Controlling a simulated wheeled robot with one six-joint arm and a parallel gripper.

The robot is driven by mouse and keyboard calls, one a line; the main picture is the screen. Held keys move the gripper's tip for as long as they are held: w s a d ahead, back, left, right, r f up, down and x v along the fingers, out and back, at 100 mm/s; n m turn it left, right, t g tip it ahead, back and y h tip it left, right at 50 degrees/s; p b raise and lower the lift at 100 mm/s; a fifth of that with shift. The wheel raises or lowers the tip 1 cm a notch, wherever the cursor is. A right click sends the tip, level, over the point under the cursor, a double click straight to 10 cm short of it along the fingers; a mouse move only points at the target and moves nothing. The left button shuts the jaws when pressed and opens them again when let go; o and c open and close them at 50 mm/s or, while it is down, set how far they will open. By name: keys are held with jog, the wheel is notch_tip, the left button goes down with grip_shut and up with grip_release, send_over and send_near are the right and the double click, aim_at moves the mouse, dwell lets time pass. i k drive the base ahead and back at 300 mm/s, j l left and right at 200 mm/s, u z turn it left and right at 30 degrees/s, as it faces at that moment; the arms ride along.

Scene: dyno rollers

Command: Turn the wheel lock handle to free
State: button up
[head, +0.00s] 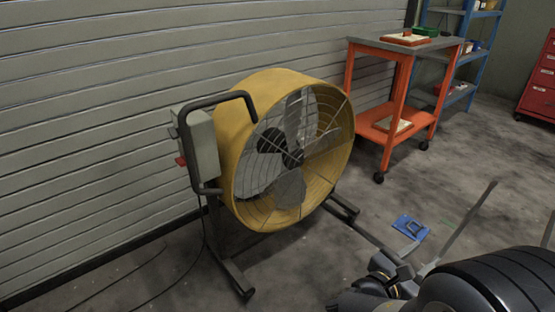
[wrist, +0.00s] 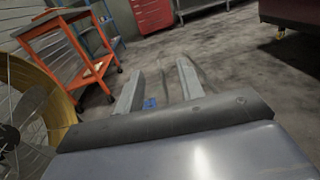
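No part that I can surely name as the wheel lock handle shows in either view. A small red lever-like part (head: 181,161) sits low on the grey box (head: 203,143) at the left side of the yellow drum fan (head: 262,95); I cannot tell what it works. My gripper (wrist: 160,68) shows in the wrist view with its two grey fingers apart and nothing between them. It points out over the floor, clear of the things around it. In the head view, dark parts of my arm fill the bottom right corner.
An orange cart (head: 395,85) stands behind the fan. A blue shelf (head: 460,50) and a red drawer cabinet (head: 540,85) stand farther back. A flat blue item (head: 410,227) lies on the floor. A dark red bulk (wrist: 290,12) on casters shows at the wrist view's upper right.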

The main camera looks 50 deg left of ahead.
aim_at(182, 161)
jog(key=k+j, duration=0.2)
jog(key=j, duration=0.15)
jog(key=k+j, duration=0.2)
jog(key=j, duration=0.2)
jog(key=k+j+u, duration=0.1)
jog(key=j, duration=0.25)
jog(key=k+j, duration=0.25)
jog(key=j, duration=0.15)
jog(key=k+j, duration=0.15)
jog(key=j, duration=0.2)
jog(key=k+j+u, duration=0.1)
jog(key=j, duration=1.15)
